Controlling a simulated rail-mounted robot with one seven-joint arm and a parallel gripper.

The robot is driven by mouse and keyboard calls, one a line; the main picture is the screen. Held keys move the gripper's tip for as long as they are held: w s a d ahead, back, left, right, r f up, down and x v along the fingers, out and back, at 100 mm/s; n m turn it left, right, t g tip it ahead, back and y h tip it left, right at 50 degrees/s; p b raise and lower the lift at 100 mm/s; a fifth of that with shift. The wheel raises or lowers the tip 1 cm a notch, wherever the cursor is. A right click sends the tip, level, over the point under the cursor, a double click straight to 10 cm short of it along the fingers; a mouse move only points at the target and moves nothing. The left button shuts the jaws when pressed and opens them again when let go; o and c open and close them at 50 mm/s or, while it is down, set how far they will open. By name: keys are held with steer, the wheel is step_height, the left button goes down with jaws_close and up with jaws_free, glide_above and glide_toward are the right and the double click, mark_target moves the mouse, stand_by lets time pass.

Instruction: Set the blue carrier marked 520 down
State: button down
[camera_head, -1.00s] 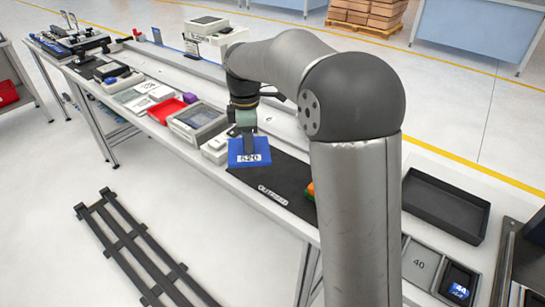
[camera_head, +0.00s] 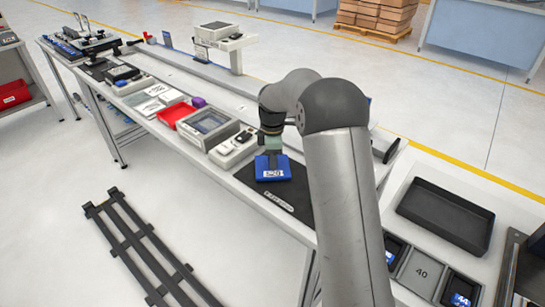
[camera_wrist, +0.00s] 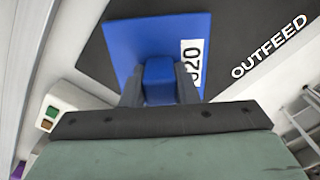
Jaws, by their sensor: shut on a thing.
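The blue carrier marked 520 (camera_head: 272,174) is over the left part of the black OUTFEED mat (camera_head: 295,196) on the long table. It looks about level with the mat, but I cannot tell whether it touches it. My gripper (camera_head: 271,153) is above the carrier. In the wrist view my gripper (camera_wrist: 159,92) has its two fingers on either side of the carrier's raised blue block (camera_wrist: 159,72). The carrier's plate (camera_wrist: 125,40) and its white label show beyond the fingers, with the mat's OUTFEED lettering to the right.
A pale box with small dark parts (camera_head: 233,149) stands just left of the mat, with a grey screen unit (camera_head: 208,127) and red tray (camera_head: 177,113) farther along. My arm hides the mat's right side. An empty black tray (camera_head: 446,215) lies at right.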

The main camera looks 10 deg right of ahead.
steer(key=shift+f, duration=0.1)
steer(key=c, duration=1.1)
jaws_free()
step_height(320, 180, up, 12)
steer(key=shift+f, duration=0.1)
steer(key=s+r+m, duration=0.2)
steer(key=s+m, duration=0.6)
steer(key=s, duration=1.1)
steer(key=s+f+m, duration=0.2)
steer(key=s, duration=0.4)
steer(key=s+f+m, duration=0.3)
steer(key=s, duration=0.3)
steer(key=s+f+m, duration=0.2)
steer(key=s+m, duration=0.1)
steer(key=s, duration=0.3)
steer(key=shift+s+f, duration=0.15)
steer(key=shift+s, duration=0.1)
